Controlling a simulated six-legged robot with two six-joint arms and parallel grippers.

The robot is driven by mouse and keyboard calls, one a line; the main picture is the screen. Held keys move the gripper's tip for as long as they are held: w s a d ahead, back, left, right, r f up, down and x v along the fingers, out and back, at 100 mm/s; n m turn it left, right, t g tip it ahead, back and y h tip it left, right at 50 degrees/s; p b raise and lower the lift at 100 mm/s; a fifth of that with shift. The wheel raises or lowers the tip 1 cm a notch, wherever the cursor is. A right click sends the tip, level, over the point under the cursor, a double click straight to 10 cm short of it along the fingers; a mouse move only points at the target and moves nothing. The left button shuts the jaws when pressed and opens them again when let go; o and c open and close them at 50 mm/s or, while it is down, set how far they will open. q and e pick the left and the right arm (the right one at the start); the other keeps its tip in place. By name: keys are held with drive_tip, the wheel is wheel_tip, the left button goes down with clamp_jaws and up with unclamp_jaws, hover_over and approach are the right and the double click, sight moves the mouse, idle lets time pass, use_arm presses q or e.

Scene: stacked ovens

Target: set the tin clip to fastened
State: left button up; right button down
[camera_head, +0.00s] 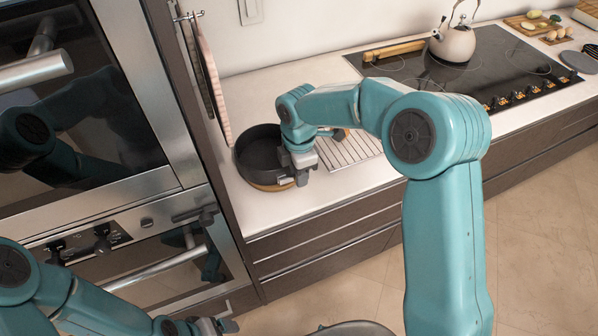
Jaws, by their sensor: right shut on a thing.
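The tin (262,150) is a round dark pan with a brown base edge, standing on the white counter left of the wire rack. My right gripper (298,178) is at the tin's right front wall and is shut on the tin clip there. The clip itself is hidden behind the gripper, so its position cannot be read. My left gripper (222,326) is low at the bottom edge, in front of the lower oven and away from the tin. Its jaws are too small and partly cut off to read.
Stacked ovens (150,190) with bar handles stand at the left. A wire rack (350,152) lies right of the tin. Behind are a black cooktop (490,70), a kettle (453,42) and a wooden rolling pin (400,50). Hanging cloths (205,70) are beside the oven cabinet.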

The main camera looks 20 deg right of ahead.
drive_tip(key=shift+w+n, duration=0.15)
drive_tip(key=shift+n, duration=0.25)
drive_tip(key=c, duration=1)
unclamp_jaws()
drive_tip(key=shift+c, duration=0.2)
drive_tip(key=shift+r, duration=0.15)
wheel_tip(320, 180, up, 16)
